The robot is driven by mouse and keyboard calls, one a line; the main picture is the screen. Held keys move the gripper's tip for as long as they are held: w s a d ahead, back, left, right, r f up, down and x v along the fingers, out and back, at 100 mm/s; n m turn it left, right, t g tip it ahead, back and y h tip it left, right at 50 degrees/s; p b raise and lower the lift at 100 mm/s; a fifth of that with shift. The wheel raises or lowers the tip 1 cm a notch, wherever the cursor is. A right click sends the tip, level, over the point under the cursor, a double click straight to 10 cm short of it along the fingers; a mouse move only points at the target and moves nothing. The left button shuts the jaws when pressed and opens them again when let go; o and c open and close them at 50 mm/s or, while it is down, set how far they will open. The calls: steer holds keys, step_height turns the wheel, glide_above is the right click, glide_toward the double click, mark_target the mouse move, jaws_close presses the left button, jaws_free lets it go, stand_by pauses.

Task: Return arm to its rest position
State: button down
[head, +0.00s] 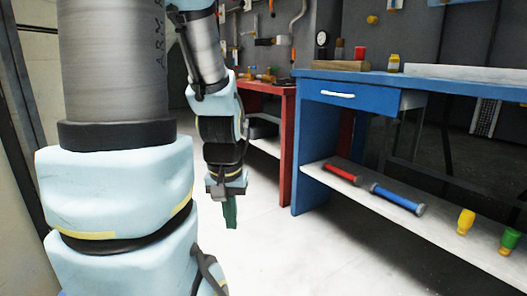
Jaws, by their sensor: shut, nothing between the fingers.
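My arm comes down from the top of the head view, its large grey and pale blue links filling the left side. My gripper (230,222) hangs at the end of the arm, pointing down, with its greenish fingers shut and empty. It is above the light floor, left of the blue workbench and apart from it. The fingertips are small in this view.
A blue workbench (312,125) stands at the right, with a red bench (288,135) behind. The floor (268,245) is clear.

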step_height(320, 180, up, 36)
steer(key=p, duration=3.5)
steer(key=shift+w+d+r, duration=0.25)
